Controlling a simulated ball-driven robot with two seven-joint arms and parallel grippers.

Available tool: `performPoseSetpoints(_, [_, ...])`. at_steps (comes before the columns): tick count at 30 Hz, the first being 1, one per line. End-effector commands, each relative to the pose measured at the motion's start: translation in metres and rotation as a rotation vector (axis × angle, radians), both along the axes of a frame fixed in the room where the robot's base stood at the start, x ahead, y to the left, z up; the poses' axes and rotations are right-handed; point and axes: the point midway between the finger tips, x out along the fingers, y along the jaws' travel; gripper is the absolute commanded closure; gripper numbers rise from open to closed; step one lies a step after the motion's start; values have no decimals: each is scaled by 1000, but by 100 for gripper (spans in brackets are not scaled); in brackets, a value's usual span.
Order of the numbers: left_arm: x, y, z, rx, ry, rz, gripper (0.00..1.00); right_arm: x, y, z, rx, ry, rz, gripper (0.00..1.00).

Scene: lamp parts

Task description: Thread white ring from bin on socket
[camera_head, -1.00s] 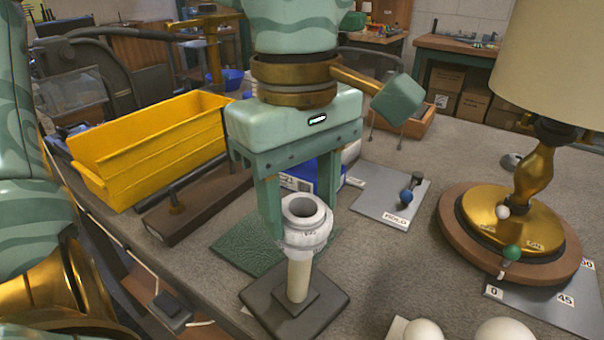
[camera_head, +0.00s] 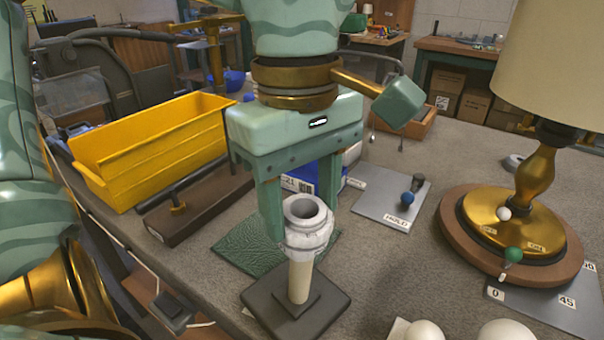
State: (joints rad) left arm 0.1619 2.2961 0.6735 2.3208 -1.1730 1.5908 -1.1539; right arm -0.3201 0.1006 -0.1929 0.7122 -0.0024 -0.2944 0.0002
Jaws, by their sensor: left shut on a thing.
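A white stepped socket (camera_head: 306,209) with an open round top stands on a cream post (camera_head: 299,280) on a dark square base (camera_head: 274,300). A white ring (camera_head: 308,240) appears to sit around the socket, just below its top rim. The ring and socket are both white, so their border is hard to make out. My left gripper (camera_head: 301,200) points down at the socket. One finger is at the left of the ring and the other is behind it. It is shut on the white ring. The yellow bin (camera_head: 155,155) stands at the back left; its floor is mostly hidden.
A brass lamp (camera_head: 515,222) with a cream shade stands at the right. A grey HOLD plate (camera_head: 372,203) with a blue knob lies behind the socket. A brown block (camera_head: 205,208) with a rod is at the left. White balls (camera_head: 424,331) lie at the front edge.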

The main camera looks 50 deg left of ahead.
Motion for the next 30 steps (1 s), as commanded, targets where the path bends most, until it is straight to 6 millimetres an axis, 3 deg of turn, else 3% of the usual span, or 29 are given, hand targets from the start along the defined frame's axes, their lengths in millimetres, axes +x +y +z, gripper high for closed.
performPoseSetpoints(14, [-2,0,-5,3,13,-10,76,0,0,0,0,0,0,64])
performPoseSetpoints(16, [-2,0,-4,3,16,-40,80,2,0,2,1,-4,0,64])
performPoseSetpoints(30, [-1,0,-4,3,54,-458,80,15,0,23,0,-36,0,64])
